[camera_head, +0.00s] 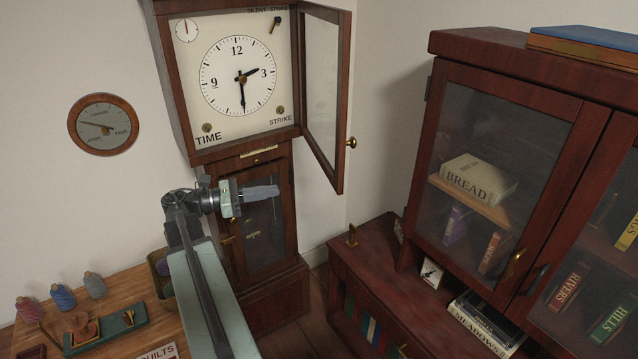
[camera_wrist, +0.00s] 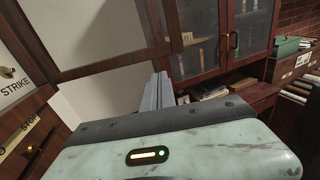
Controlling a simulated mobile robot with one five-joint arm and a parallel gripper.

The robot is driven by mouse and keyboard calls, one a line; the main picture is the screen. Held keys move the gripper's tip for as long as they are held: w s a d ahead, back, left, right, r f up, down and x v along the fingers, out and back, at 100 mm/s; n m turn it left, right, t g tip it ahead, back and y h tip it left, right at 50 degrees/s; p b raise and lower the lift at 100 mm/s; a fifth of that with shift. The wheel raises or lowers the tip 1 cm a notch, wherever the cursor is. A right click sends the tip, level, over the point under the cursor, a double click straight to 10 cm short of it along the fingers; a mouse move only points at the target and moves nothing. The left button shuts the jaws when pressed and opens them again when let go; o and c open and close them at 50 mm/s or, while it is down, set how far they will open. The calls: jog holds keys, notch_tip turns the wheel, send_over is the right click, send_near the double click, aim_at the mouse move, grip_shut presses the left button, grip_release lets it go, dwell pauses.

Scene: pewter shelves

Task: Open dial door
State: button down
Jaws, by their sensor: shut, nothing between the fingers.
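The dial door (camera_head: 325,85) of the tall clock is a glazed wooden frame. It stands swung open to the right of the clock, with a small brass knob (camera_head: 352,143) on its free edge. The white clock dial (camera_head: 238,78) is bare and faces out. My gripper (camera_head: 276,191) is shut and empty, below the dial and in front of the clock's trunk, pointing right. It is apart from the dial door. In the wrist view my gripper's fingers (camera_wrist: 158,92) point toward the bookcase, and part of the dial door's frame (camera_wrist: 112,68) crosses the upper left.
A glass-fronted bookcase (camera_head: 440,150) stands at the right, over a low cabinet (camera_head: 375,262). A wooden table (camera_head: 130,285) with thread spools (camera_head: 63,297) is at the lower left. A round wall gauge (camera_head: 103,124) hangs left of the clock. Bare wall lies between the dial door and bookcase.

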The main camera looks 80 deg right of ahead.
aim_at(330, 180)
jog(key=x, duration=1.4)
jog(key=shift+s+r, duration=0.2)
jog(key=shift+r, duration=0.2)
